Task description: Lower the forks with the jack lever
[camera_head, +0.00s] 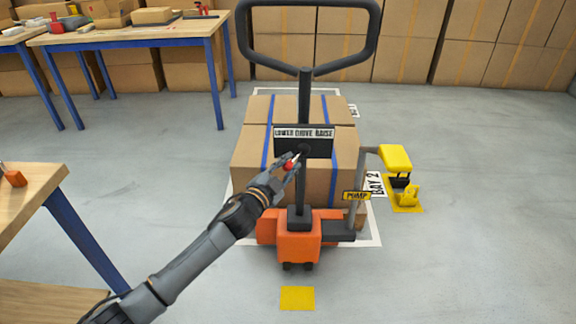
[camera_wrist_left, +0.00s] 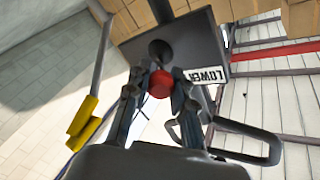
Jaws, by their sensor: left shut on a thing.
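The jack lever's red knob (camera_head: 289,164) sits in front of a black plate labelled LOWER DRIVE RAISE (camera_head: 304,133), on the left side of the jack's upright. My left gripper (camera_head: 288,169) is shut on the red knob. In the left wrist view the knob (camera_wrist_left: 160,84) is between the two fingers, in front of the plate (camera_wrist_left: 180,50). The orange pallet jack (camera_head: 299,240) stands upright on the floor, its black loop handle (camera_head: 306,72) above. The forks are hidden under strapped cardboard boxes (camera_head: 252,140). My right gripper is not in view.
A yellow pump pedal (camera_head: 395,157) on a grey arm, marked PUMP (camera_head: 356,196), is right of the jack. A floor sign reads BAY 2 (camera_head: 376,185). Workbenches (camera_head: 130,34) stand at left; stacked boxes (camera_head: 410,45) line the back. The floor at right is clear.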

